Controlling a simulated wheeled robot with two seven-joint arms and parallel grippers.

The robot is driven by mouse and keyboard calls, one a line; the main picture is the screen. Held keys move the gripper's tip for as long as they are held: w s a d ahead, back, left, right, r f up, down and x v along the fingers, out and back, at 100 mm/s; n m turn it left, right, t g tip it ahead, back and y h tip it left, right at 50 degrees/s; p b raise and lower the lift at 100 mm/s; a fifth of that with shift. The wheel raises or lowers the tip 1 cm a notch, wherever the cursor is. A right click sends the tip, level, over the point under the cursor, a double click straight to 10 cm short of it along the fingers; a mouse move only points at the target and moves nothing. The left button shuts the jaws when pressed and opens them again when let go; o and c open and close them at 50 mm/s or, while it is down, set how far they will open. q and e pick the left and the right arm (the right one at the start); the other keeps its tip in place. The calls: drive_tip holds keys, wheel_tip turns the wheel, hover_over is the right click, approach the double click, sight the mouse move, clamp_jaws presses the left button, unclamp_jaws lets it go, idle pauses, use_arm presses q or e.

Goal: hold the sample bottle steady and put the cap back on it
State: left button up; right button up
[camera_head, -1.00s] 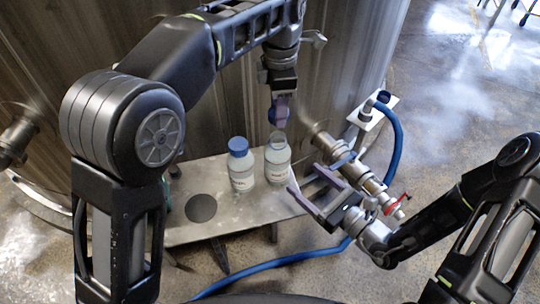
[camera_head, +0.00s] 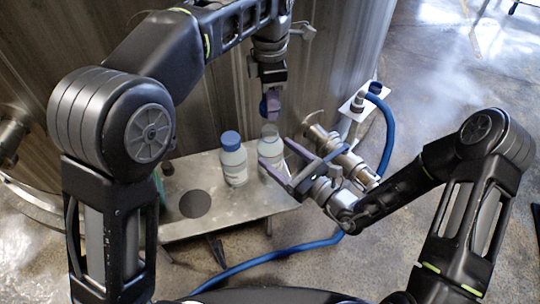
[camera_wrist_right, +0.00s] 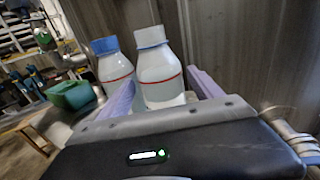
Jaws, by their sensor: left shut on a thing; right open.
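The open sample bottle (camera_head: 270,146), white with a red line on its label, stands upright on the metal shelf. It also shows in the right wrist view (camera_wrist_right: 160,78), with its pale neck bare. My left gripper (camera_head: 270,105) is shut on the blue cap (camera_head: 264,107), which is partly hidden by the fingers, a little above the bottle's mouth and apart from it. My right gripper (camera_head: 281,161) is open; its purple fingers lie either side of the open bottle in the right wrist view (camera_wrist_right: 165,95). I cannot tell whether they touch it.
A second bottle (camera_head: 233,163) with a blue cap stands just left of the open one. The metal shelf (camera_head: 240,206) has a dark round disc (camera_head: 195,204) at its left. A metal valve fitting (camera_head: 345,160) and blue hose (camera_head: 388,140) lie to the right, near the tank wall.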

sight(270, 147)
drive_tip(key=shift+x, duration=2.05)
clamp_jaws()
